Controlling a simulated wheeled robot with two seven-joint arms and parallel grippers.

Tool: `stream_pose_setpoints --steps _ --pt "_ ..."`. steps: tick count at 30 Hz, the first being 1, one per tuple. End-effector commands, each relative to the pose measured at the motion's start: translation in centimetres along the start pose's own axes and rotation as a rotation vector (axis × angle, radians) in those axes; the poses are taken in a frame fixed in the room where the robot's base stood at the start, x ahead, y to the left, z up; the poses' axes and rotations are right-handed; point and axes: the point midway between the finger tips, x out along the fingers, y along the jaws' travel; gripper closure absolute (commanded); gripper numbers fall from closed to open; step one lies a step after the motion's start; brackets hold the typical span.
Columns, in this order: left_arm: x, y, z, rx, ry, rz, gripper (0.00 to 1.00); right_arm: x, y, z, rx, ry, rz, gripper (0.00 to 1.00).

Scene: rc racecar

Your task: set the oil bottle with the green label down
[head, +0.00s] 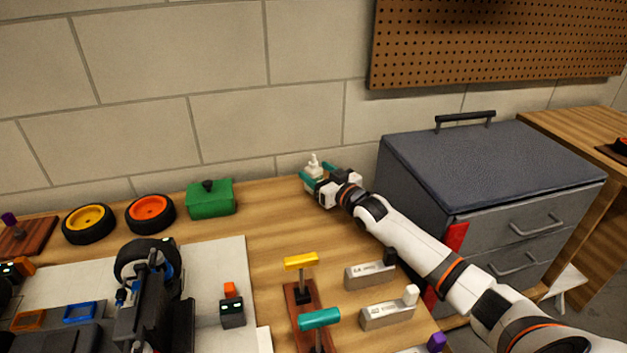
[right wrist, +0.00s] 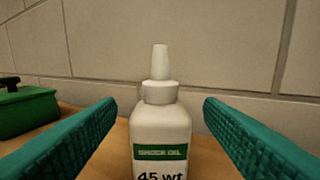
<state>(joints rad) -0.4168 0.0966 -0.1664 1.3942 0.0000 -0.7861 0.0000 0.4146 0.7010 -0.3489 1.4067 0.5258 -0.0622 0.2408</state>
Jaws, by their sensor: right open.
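The white oil bottle (right wrist: 160,125) with the green label stands upright in the middle of the right wrist view, its pale nozzle pointing up. In the head view the bottle (head: 314,164) is at the back of the wooden table, near the wall, partly hidden by the gripper. My right gripper (head: 319,174) is open, with its teal fingers on either side of the bottle. The wrist view shows a gap between each finger and the bottle. The bottle's base is hidden below the wrist view's edge. My left gripper is not in view.
A green box (head: 211,200) and orange and yellow wheels (head: 150,214) stand left of the bottle. A grey drawer cabinet (head: 420,185) is close on the right. A tool stand (head: 290,300) and two grey blocks (head: 372,275) are in front. Bare wood lies between box and bottle.

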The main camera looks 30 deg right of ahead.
Motion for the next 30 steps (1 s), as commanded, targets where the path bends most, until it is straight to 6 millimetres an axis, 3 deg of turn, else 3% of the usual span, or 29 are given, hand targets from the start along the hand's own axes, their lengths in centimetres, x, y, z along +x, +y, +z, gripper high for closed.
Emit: stream_pose_setpoints --steps 9,18,20,26,30 --pt "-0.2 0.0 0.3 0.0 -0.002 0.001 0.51 0.6 0.0 0.0 -0.001 0.0 0.0 0.38" --pt "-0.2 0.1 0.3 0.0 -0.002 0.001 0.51 0.6 0.0 0.0 0.0 0.0 0.0 0.86" --pt "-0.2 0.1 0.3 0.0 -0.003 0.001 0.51 0.6 0.0 0.1 0.0 -0.001 0.0 0.91" --pt "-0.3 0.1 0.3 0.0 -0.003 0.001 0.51 0.6 0.0 0.3 -0.001 -0.002 0.0 0.91" --pt "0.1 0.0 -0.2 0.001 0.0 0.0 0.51 0.6 0.0 2.1 -0.001 -0.005 0.001 0.91"
